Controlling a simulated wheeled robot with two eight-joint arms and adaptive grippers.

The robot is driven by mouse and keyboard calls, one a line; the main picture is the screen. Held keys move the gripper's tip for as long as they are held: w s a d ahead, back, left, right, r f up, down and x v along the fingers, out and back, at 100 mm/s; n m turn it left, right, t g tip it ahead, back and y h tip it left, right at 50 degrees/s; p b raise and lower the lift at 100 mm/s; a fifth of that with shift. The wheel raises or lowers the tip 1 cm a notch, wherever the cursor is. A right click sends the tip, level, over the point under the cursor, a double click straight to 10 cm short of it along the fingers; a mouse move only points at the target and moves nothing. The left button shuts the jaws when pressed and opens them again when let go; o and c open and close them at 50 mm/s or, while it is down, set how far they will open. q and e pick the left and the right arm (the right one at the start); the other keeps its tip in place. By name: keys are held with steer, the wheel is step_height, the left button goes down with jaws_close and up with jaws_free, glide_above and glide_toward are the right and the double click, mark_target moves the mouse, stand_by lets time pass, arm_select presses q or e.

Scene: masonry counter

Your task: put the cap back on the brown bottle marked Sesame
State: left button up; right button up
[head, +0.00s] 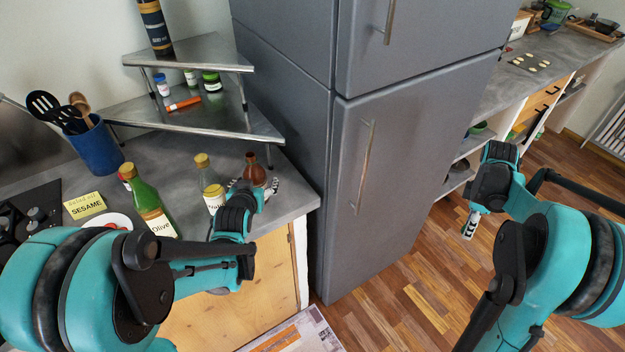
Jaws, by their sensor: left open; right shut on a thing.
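The brown bottle (254,174) stands near the right end of the grey counter, with a round body and a narrow neck. No cap shows on its neck, and its label is not visible. A yellow note reading SESAME (85,205) is further left on the counter. My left gripper (256,188) is open at the brown bottle, with its fingers on either side of the lower body; I cannot tell whether they touch it. My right gripper (469,230) is out over the wooden floor, right of the fridge, pointing down. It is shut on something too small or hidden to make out.
A green Olive bottle (148,204) and a clear bottle with a yellow cap (209,183) stand left of the brown bottle. A blue utensil pot (96,150) and a metal corner shelf (190,122) are behind. The grey fridge (350,215) stands right of the counter.

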mark_target(256, 173)
arm_select(q)
steer(key=c, duration=1.7)
steer(key=shift+r, duration=0.1)
